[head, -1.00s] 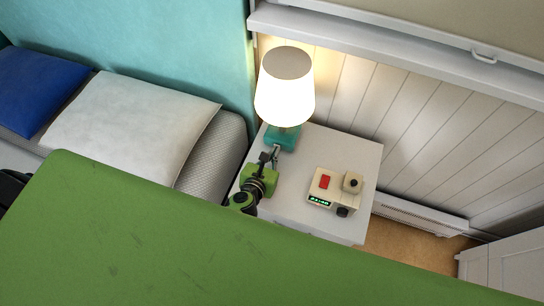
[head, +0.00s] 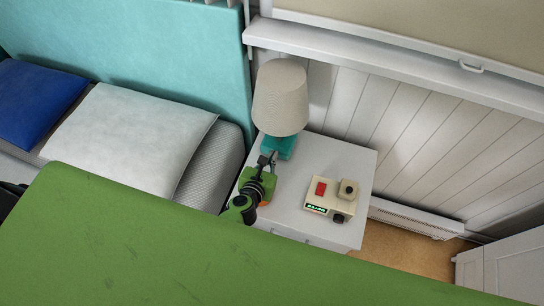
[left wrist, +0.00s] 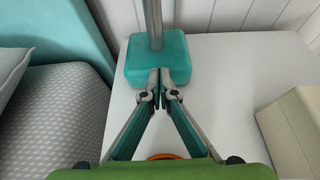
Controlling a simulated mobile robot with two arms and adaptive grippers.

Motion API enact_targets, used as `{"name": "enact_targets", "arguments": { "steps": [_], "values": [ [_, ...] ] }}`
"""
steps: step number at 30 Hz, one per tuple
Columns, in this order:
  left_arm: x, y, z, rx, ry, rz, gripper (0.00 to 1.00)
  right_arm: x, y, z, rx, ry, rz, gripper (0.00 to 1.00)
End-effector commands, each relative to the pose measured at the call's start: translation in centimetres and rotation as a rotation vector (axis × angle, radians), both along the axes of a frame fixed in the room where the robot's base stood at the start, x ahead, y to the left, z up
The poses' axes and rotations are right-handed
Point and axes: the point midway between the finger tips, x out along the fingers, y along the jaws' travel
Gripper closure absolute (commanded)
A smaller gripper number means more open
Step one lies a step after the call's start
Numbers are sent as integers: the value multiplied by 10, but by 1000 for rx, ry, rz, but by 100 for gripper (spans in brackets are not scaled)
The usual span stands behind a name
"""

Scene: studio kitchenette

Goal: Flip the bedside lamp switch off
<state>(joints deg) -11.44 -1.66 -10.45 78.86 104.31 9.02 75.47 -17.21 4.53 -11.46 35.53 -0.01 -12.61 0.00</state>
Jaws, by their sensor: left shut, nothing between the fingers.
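The bedside lamp (head: 281,97) stands at the back of the white nightstand (head: 325,165). Its shade is beige and unlit. Its teal base (head: 286,148) is partly hidden by my left gripper (head: 268,158) in the head view. The left wrist view shows the teal base (left wrist: 154,54) with a grey pole rising from it. My left gripper (left wrist: 160,76) is shut and empty, its fingertips right at the front of the base; I cannot tell if they touch it. The switch itself is hidden behind the fingertips or too small to see. My right gripper is not in view.
A cream clock radio (head: 329,199) with a red button and green display sits on the nightstand's right part. The bed with a white pillow (head: 130,135) is on the left. A green surface (head: 200,245) fills the foreground. An orange thing (left wrist: 165,157) shows under my gripper.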

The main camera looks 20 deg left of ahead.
Motion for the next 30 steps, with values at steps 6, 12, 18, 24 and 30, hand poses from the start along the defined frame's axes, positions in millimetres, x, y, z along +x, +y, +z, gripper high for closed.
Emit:
{"name": "enact_targets", "arguments": {
  "steps": [6,12,18,24,30],
  "values": [
    [0,0,5,-1,1,0,100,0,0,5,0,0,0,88],
    [-1,0,4,0,1,0,100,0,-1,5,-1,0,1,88],
    [-14,2,9,2,2,1,100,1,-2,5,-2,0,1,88],
    [-51,2,26,0,3,-1,100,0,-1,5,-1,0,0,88],
    [-87,3,44,-1,2,0,100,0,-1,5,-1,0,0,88]
  ]
}}
